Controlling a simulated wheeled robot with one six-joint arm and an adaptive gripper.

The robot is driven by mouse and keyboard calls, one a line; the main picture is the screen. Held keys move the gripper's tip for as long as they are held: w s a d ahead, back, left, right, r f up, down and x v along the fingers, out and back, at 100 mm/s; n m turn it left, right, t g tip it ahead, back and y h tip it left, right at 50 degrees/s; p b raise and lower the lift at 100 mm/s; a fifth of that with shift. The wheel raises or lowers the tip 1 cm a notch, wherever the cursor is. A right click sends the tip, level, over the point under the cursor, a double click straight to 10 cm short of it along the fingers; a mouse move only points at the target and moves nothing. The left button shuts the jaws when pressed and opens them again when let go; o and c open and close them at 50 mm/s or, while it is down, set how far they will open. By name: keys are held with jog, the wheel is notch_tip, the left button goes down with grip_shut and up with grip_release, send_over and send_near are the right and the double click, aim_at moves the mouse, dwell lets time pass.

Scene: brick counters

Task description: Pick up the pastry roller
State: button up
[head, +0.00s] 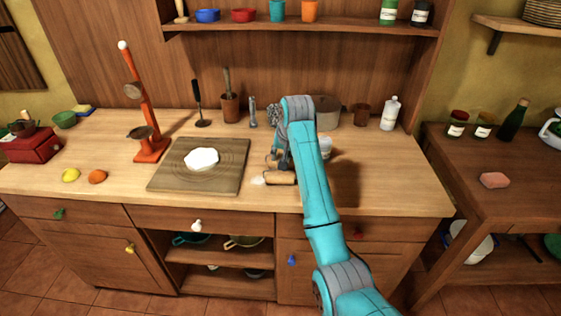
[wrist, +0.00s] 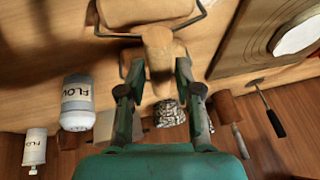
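The pastry roller (head: 282,178) lies on the wooden counter, right of the board with dough, partly hidden by my arm in the head view. In the wrist view its pale wooden roller (wrist: 145,10) is at the top edge, in a bent wire frame. Its stubby wooden handle (wrist: 158,48) points toward me. My gripper (wrist: 158,72) is open, with one finger on each side of the handle. A narrow gap shows on the left; the right finger looks close to or against the handle. In the head view my gripper (head: 281,157) is mostly hidden behind my wrist.
The dough board (head: 232,180) lies to the left. A flour shaker (wrist: 77,105) and a white bottle (head: 390,113) stand nearby, with a wooden cup (head: 361,114) behind. The orange stand (head: 150,150) is further left. The counter's front right is clear.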

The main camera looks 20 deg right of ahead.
grip_shut()
jog(key=shift+r, duration=0.1)
